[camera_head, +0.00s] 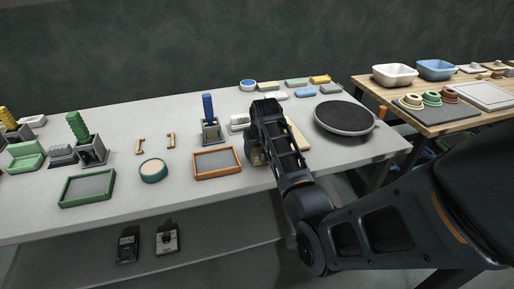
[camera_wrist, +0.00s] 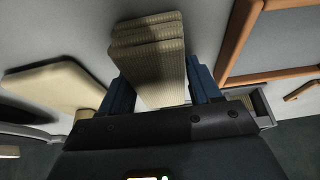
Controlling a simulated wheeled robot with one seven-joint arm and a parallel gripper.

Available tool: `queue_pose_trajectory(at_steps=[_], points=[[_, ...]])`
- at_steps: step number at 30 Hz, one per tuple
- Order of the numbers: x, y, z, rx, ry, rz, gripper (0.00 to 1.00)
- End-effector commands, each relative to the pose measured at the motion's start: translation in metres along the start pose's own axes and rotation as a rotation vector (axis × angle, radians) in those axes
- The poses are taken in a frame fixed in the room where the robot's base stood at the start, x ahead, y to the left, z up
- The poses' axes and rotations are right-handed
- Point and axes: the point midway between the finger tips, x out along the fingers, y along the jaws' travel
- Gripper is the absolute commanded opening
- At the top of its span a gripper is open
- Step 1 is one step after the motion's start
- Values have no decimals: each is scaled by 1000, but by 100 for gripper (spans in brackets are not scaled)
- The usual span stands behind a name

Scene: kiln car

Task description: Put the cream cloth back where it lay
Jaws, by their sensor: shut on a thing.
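In the wrist view the cream cloth (camera_wrist: 150,60) is a folded, ribbed stack between the two blue fingers of my gripper (camera_wrist: 160,90), which is shut on it. Whether the cloth touches the grey table under it I cannot tell. In the head view my gripper (camera_head: 256,150) is over the grey table (camera_head: 120,205), just right of the orange-framed tray (camera_head: 217,163); my arm hides the cloth there. A pale cream board (camera_head: 298,136) lies right of my gripper and shows at left in the wrist view (camera_wrist: 60,85).
A dark round turntable (camera_head: 345,118) stands at the table's right end. A grey holder (camera_head: 210,132) with a blue-handled brush stands behind the orange tray. Sponges and small dishes line the back edge. A green tray (camera_head: 87,187) and teal round dish (camera_head: 153,170) lie left.

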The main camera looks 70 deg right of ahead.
Motion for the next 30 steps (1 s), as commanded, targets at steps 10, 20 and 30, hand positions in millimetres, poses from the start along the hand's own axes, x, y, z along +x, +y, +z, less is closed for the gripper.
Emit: queue_pose_trajectory(at_steps=[10, 20, 30], points=[[2, 0, 1, 0, 0, 0, 69], [2, 0, 0, 0, 0, 0, 88], [-22, 0, -2, -1, 3, 0, 88]])
